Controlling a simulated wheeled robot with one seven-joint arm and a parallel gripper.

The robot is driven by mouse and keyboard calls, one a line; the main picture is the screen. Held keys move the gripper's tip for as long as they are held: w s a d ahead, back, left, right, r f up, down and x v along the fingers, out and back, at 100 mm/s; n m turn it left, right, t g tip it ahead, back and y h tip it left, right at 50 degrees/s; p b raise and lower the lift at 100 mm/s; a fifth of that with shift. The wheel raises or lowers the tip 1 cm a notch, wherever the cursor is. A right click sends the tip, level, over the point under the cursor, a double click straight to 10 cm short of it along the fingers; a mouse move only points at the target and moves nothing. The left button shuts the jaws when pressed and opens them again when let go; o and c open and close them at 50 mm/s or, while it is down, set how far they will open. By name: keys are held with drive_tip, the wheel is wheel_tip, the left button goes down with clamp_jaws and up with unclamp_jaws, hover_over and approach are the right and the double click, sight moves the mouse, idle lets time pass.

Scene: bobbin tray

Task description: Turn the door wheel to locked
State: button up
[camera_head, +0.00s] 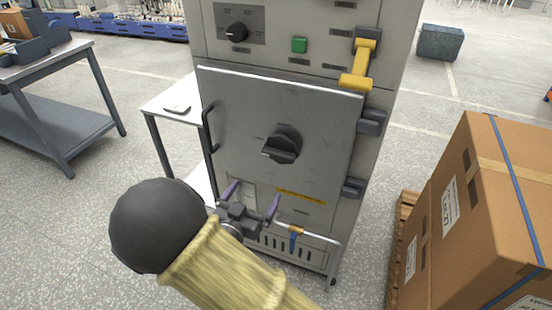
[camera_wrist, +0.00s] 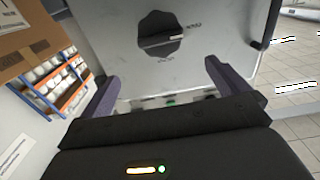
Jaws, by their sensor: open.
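The door wheel is a dark round knob (camera_head: 281,146) with a raised grip bar, in the middle of a grey cabinet door (camera_head: 235,110). Small labels sit around it, too small to read. In the wrist view the knob (camera_wrist: 160,36) is at the top centre, beyond the fingers. My gripper (camera_head: 252,200) is open and empty, with purple fingers, below and left of the knob in the head view and apart from it. The gripper also shows in the wrist view (camera_wrist: 160,85), its fingers spread wide. The door appears closed.
Above the door are a black dial (camera_head: 237,32), a green button (camera_head: 299,45) and a yellow lever (camera_head: 361,66). A door handle (camera_head: 208,130) is at the left edge. A rail (camera_head: 310,236) runs below. Large cartons (camera_head: 480,210) stand right; a small white table (camera_head: 170,103) is left.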

sight(277, 158)
drive_tip(key=x, duration=1.6)
drive_tip(key=shift+f, duration=0.1)
drive_tip(key=c, duration=0.6)
